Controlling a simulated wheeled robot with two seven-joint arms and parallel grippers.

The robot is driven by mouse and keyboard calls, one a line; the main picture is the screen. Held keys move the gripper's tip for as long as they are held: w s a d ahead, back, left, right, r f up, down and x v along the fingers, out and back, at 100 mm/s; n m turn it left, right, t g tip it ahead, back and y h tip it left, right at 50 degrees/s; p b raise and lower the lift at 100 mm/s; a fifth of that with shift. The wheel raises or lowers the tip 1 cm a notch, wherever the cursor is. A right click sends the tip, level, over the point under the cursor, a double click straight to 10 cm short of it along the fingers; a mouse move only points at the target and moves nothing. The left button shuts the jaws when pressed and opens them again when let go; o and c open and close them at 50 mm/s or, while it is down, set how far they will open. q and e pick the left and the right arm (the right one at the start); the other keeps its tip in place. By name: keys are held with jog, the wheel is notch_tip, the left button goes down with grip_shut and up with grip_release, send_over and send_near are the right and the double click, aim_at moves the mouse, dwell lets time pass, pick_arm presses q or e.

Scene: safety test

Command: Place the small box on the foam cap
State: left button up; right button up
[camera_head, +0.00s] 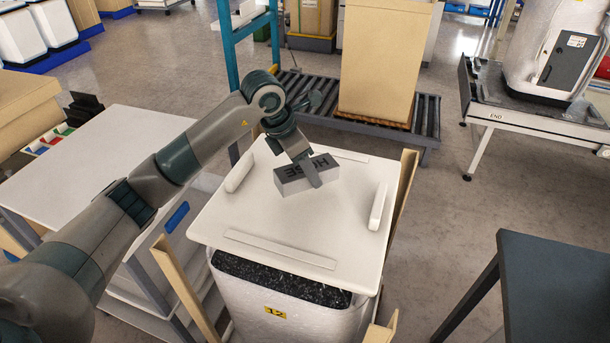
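The small box (295,181) is grey with dark lettering that reads upside down. It is over the middle of the white foam cap (330,228), tilted in the picture. I cannot tell whether its underside touches the cap. My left gripper (312,176) reaches in from the left and is shut on the small box, with one finger showing across its near side; the other finger is hidden. The foam cap is a flat square slab with raised strips along its edges, lying on a white container marked 12 (285,308). My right gripper is not in view.
Wooden posts (404,190) stand at the container's corners. A white-topped table (95,150) is at the left, and a dark table (560,280) at the lower right. A tall carton (378,65) stands on a roller conveyor (315,92) behind. Open floor lies to the right.

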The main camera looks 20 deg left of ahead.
aim_at(305, 181)
pick_arm(q)
jog(key=shift+w+a+f, duration=0.2)
jog(key=shift+a+f, duration=0.05)
jog(key=shift+a, duration=0.05)
jog(key=shift+f, duration=0.1)
jog(key=shift+f+p, duration=0.25)
jog(key=shift+p, duration=0.05)
notch_tip(305, 181, down, 3)
jog(key=shift+r+p, duration=0.1)
jog(key=shift+p, duration=0.65)
jog(key=shift+f, duration=0.2)
